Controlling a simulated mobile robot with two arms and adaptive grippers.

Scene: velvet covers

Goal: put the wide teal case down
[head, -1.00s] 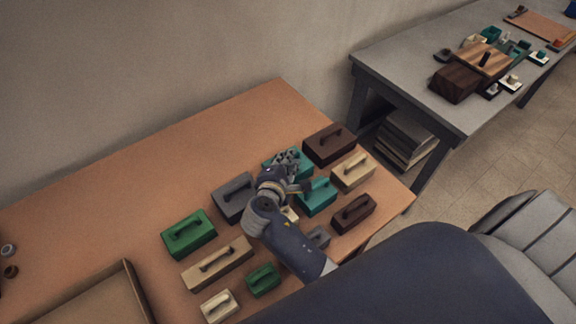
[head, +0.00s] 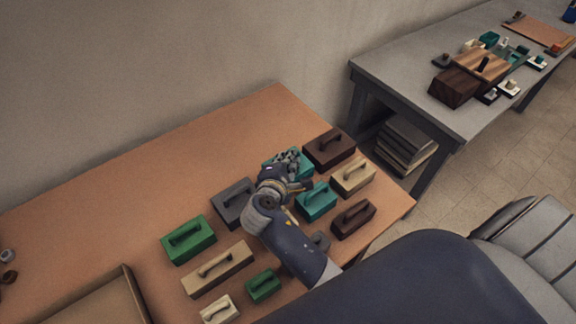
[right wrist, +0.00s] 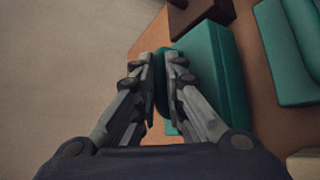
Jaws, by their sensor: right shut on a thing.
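The wide teal case (head: 270,160) is at the back of the group on the near table, mostly covered by my right gripper (head: 290,158) in the head view. In the right wrist view the case (right wrist: 215,75) lies just right of the fingers. My right gripper (right wrist: 162,75) is shut on its handle (right wrist: 160,85). The case looks at or very close to the table top; I cannot tell whether its base touches. A smaller teal case (head: 316,200) stands in front of it. My left gripper is not in view.
A dark brown case (head: 329,148) stands close on the right and a grey case (head: 233,201) to the left. Cream, green and tan cases fill the front. The orange table top (head: 200,150) is clear behind and left. A tray (head: 95,300) lies front left.

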